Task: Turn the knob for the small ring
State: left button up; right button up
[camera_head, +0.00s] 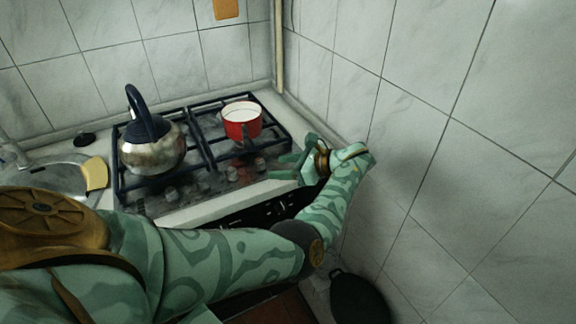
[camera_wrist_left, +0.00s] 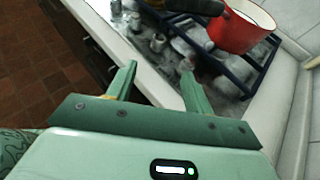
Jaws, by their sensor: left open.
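The stove (camera_head: 160,203) has a row of knobs along its front edge. One knob (camera_head: 260,164) is at the right end and another knob (camera_head: 232,173) is to its left. In the left wrist view the right-end knob (camera_wrist_left: 186,64) shows beside a fingertip, and another knob (camera_wrist_left: 157,42) lies beyond the gap between the fingers. My left gripper (camera_head: 277,167) is open with nothing between its fingers, near the right end of the row. I cannot tell whether it touches a knob. Which ring is the small one is unclear. My right gripper is out of view.
A steel kettle (camera_head: 152,148) stands on the left. A tiled wall (camera_head: 430,150) is close on the right. A dark pan (camera_head: 357,298) is low down.

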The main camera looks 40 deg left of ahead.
pick_arm(q)
jog(key=shift+o, duration=0.2)
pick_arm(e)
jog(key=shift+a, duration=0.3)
